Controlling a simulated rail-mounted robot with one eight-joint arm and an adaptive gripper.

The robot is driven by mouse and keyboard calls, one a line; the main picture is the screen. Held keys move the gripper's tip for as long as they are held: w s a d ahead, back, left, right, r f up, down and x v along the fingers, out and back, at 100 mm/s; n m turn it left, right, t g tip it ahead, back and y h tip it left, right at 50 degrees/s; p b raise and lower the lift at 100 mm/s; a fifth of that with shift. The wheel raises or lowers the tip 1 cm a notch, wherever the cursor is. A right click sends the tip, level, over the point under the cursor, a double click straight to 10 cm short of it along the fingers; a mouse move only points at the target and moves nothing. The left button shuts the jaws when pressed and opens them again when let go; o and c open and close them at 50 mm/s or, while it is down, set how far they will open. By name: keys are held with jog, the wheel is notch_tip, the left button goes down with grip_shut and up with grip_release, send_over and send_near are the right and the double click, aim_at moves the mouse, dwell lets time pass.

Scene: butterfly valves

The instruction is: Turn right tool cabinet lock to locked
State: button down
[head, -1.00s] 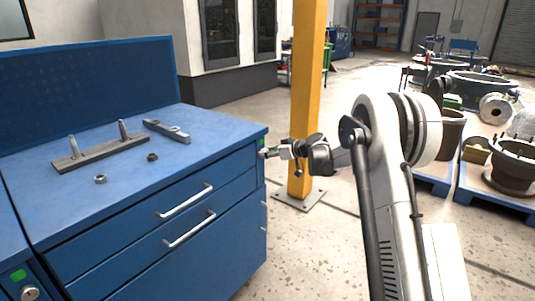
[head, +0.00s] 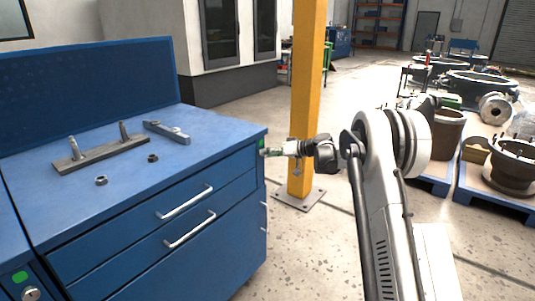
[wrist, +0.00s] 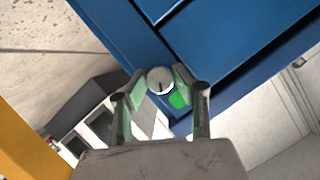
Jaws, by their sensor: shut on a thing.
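The right tool cabinet (head: 215,160) is blue, with its lock at the upper right front corner. In the wrist view the lock (wrist: 160,80) is a round silver knob with a dark slot line, and a green marker (wrist: 178,100) sits beside it on the blue cabinet front (wrist: 215,60). My gripper (wrist: 160,82) has its two fingers on either side of the knob and is shut on it. In the head view my gripper (head: 272,152) reaches the cabinet corner from the right; the knob itself is mostly hidden there.
A yellow post (head: 308,90) stands close behind my wrist. Metal parts, including a bar with two pins (head: 100,153), lie on the cabinet top. Another lock (head: 31,293) with a green marker (head: 19,277) shows at the lower left. Pallets with valve parts stand at right.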

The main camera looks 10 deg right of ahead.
jog(key=m+y, duration=0.2)
jog(key=m, duration=0.2)
jog(key=m+y+b, duration=0.1)
jog(key=m+y, duration=0.1)
jog(key=m, duration=0.3)
jog(key=shift+d+f+g+y, duration=0.1)
jog(key=shift+f+g+y, duration=0.1)
jog(key=shift+g+y, duration=0.15)
dwell(0.4)
jog(key=c, duration=1.4)
grip_release()
jog(key=shift+d, duration=0.1)
jog(key=v, duration=1.1)
jog(key=shift+s+d, duration=0.2)
jog(key=shift+d, duration=0.1)
